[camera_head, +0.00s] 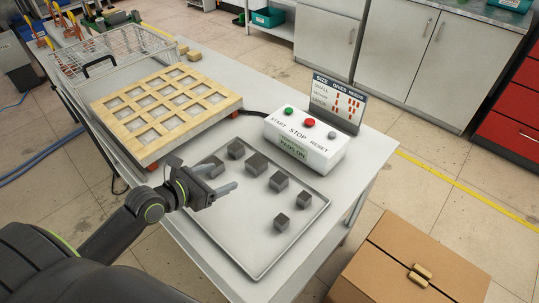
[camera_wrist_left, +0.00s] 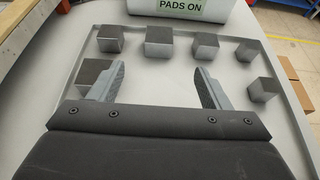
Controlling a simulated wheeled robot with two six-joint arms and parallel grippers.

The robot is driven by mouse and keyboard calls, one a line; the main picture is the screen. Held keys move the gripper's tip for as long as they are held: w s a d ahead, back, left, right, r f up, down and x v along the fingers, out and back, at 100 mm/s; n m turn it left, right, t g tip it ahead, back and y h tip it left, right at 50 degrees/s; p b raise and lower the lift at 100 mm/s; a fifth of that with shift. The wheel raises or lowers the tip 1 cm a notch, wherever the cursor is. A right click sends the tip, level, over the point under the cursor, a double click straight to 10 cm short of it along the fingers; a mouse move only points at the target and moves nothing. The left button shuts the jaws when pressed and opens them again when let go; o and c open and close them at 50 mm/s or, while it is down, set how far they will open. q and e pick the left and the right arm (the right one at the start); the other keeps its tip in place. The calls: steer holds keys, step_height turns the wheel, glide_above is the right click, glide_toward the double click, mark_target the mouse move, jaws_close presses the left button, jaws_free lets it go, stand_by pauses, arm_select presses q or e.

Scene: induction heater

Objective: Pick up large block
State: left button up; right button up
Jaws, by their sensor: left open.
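Several dark grey cube blocks of slightly differing sizes stand on a grey metal tray (camera_head: 246,262). The one that looks largest (camera_head: 256,164) is in the back row; it also shows ahead between the fingers in the left wrist view (camera_wrist_left: 172,42). My left gripper (camera_head: 221,179) is open and empty above the tray's left part. Its fingers (camera_wrist_left: 160,72) point toward the back row, short of the large block. Another block (camera_head: 214,166) sits beside the left finger and is partly hidden by it in the left wrist view (camera_wrist_left: 92,75). My right gripper is not in view.
A white control box (camera_head: 306,140) with green, red and grey buttons and a size sign (camera_head: 337,100) stand behind the tray. A wooden grid frame (camera_head: 165,105) and wire basket (camera_head: 110,55) are further left. A cardboard box (camera_head: 415,255) is at the right. The tray's front is clear.

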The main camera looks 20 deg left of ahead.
arm_select(q)
steer(key=shift+b+x, duration=0.3)
steer(key=shift+x, duration=0.65)
steer(key=b, duration=0.1)
glide_toward(254, 163)
steer(key=x, duration=0.2)
steer(key=shift+w+f, duration=0.2)
steer(key=shift+f, duration=0.05)
steer(key=x, duration=0.4)
steer(key=shift+w+d+b, duration=0.15)
steer(key=shift+w+b, duration=0.05)
steer(key=shift+b, duration=0.2)
steer(key=shift+w+d+f, duration=0.1)
steer(key=shift+w+f, duration=0.1)
steer(key=shift+w, duration=0.25)
steer(key=b+x, duration=0.1)
steer(key=x, duration=0.3)
steer(key=shift+w, duration=0.15)
steer(key=shift+w+d+f, duration=0.15)
steer(key=shift+w, duration=0.15)
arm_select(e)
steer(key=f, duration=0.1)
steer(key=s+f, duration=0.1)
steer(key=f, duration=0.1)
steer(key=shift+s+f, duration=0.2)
